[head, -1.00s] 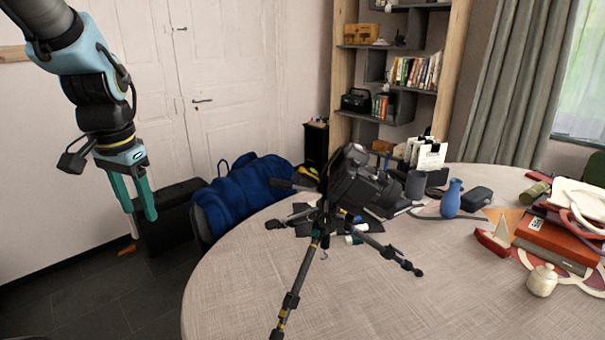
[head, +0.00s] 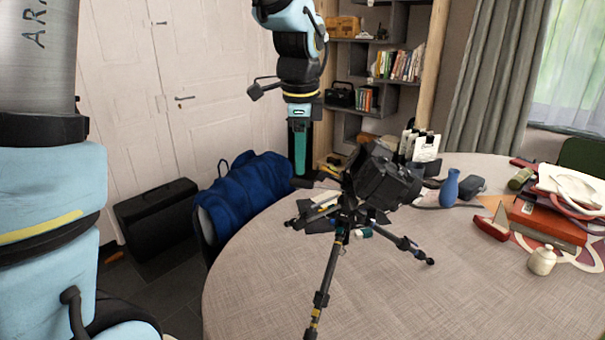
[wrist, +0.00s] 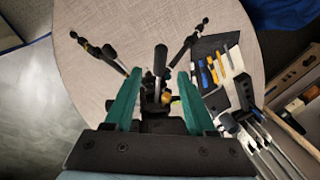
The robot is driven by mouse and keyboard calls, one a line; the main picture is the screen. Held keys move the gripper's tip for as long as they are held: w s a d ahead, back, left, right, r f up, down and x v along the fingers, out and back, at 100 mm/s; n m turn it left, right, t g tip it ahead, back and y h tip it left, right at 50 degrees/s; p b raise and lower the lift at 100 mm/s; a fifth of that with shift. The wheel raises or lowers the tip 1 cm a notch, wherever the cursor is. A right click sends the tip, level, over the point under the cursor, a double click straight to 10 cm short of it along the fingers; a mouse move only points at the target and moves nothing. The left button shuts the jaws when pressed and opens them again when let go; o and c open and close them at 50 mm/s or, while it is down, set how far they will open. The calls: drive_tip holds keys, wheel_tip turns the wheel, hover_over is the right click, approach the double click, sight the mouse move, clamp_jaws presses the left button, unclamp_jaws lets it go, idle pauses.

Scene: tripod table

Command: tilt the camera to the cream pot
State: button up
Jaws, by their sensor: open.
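The black camera (head: 384,180) sits tilted on a small black tripod (head: 330,262) standing on the round table. My gripper (head: 302,170) hangs pointing down, left of and behind the camera in the head view. In the wrist view my gripper (wrist: 162,78) has its two green fingers apart, with the tripod's black handle (wrist: 160,60) showing between them. I cannot tell whether the fingers touch it. The cream pot is not in the wrist view.
On the table (head: 270,290) are a blue vase (head: 450,188), a dark case, and a red box (head: 545,226) with things on top. A tool pouch (wrist: 215,62) lies beside the tripod. A blue bag (head: 250,195) stands beyond the table. The table's front is clear.

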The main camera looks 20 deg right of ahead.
sight(300, 180)
drive_tip(key=f, duration=0.3)
drive_tip(key=w+f, duration=0.1)
drive_tip(key=f, duration=0.1)
drive_tip(key=shift+d+f+p, duration=0.1)
drive_tip(key=shift+f+p, duration=0.2)
drive_tip(key=shift+p, duration=0.1)
drive_tip(key=shift+c, duration=0.3)
clamp_jaws()
idle(0.7)
